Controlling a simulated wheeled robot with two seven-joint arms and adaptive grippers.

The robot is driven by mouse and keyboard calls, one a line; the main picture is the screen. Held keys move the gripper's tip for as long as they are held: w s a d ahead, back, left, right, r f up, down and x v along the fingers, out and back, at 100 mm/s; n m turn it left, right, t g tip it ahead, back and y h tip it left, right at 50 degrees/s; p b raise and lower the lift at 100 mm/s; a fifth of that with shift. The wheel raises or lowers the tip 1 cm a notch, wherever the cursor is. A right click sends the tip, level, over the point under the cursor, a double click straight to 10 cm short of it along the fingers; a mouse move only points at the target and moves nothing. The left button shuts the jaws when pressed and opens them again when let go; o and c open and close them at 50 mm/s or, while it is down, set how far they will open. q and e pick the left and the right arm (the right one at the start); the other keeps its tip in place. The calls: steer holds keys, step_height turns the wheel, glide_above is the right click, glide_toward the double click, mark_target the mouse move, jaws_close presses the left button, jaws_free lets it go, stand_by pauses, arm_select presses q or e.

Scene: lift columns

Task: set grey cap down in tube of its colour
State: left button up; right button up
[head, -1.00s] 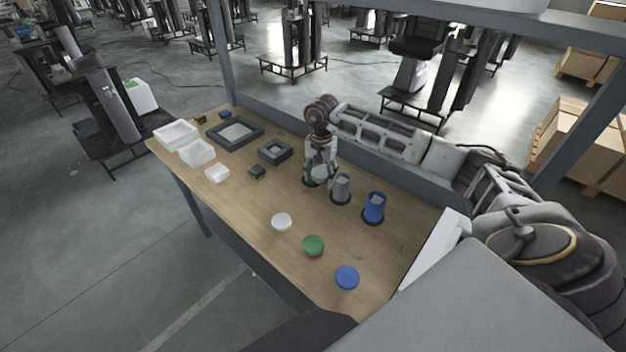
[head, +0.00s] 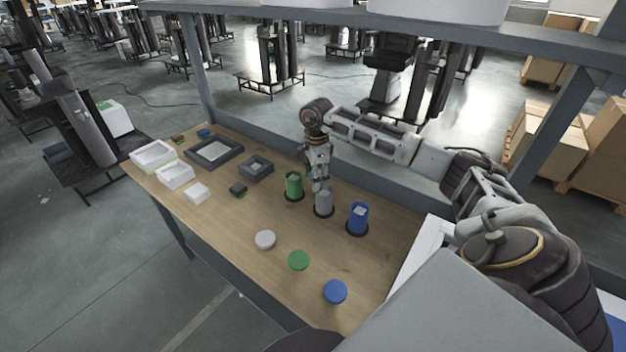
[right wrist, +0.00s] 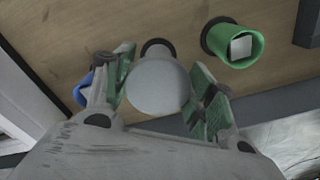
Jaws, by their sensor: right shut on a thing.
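The grey cap (right wrist: 158,88) shows as a pale round disc between the two green-padded fingers of my right gripper (right wrist: 160,97) in the right wrist view. My right gripper (head: 319,184) is shut on the cap, directly over the grey tube (head: 324,204) in the head view. The grey tube is mostly hidden behind the cap in the wrist view; only part of its dark base shows. I cannot tell whether the cap touches the tube's rim. My left gripper is not in view.
A green tube (head: 293,186) and a blue tube (head: 357,218) stand close on either side. A pale cap (head: 265,240), a green cap (head: 298,260) and a blue cap (head: 335,291) lie near the front edge. Trays and bins (head: 215,151) fill the far left.

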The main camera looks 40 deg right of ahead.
steer(key=m, duration=0.2)
steer(key=d+m, duration=0.1)
steer(key=shift+d+r+m, duration=0.1)
steer(key=shift+r+m, duration=0.15)
steer(key=shift+m, duration=0.05)
steer(key=m, duration=0.2)
steer(key=d+m, duration=0.1)
steer(key=m, duration=0.1)
steer(key=shift+r, duration=0.25)
steer(key=m, duration=0.3)
steer(key=shift+d+r+m, duration=0.2)
steer(key=shift+d+m, duration=0.15)
steer(key=shift+m, duration=0.05)
steer(key=shift+d+r+m, duration=0.1)
steer(key=shift+d+m, duration=0.05)
steer(key=shift+m, duration=0.8)
steer(key=shift+d+r+m, duration=0.1)
steer(key=shift+m, duration=0.85)
steer(key=shift+f, duration=0.25)
steer(key=b, duration=0.3)
glide_above(324, 192)
steer(key=shift+f, duration=2.1)
steer(key=shift+f+b, duration=0.35)
steer(key=shift+f, duration=0.35)
steer(key=shift+f, duration=0.6)
